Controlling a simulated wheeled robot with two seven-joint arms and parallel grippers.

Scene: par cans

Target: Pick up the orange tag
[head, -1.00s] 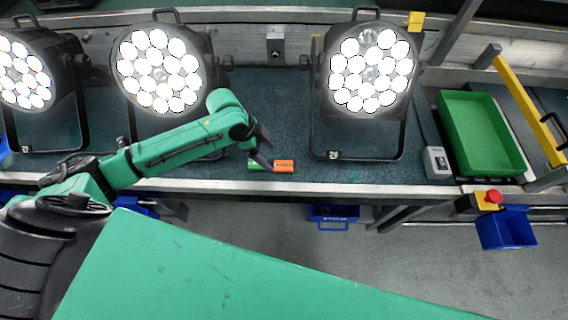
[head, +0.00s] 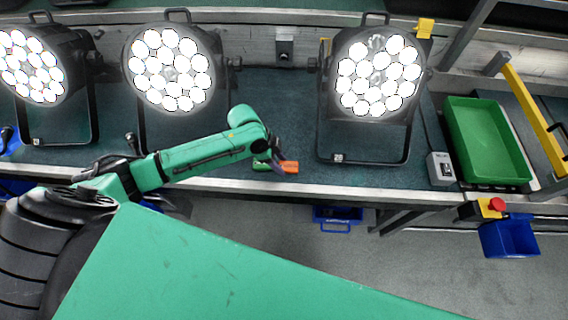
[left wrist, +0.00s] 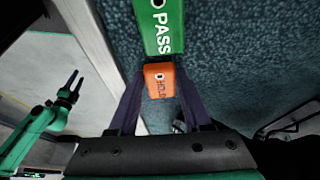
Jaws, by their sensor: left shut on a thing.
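The orange tag (head: 289,167) is at the front of the teal bench top, right of a green tag (head: 261,165). In the left wrist view the orange tag (left wrist: 160,82) reads "HOLD" and lies between the fingers of my left gripper (left wrist: 158,98). The left gripper (head: 275,162) is shut on it; I cannot tell whether the tag is lifted. The green tag (left wrist: 160,25), marked "PASS", is just beyond it in that view. My right gripper (left wrist: 72,88) shows at the left of the left wrist view, open and empty, away from the tags.
Large lit par cans (head: 170,70) stand behind the tags, another (head: 378,80) to the right. A green tray (head: 487,142) and a grey box (head: 441,168) are further right. The bench's pale front edge (head: 330,190) runs close in front. Blue bins (head: 510,235) hang below.

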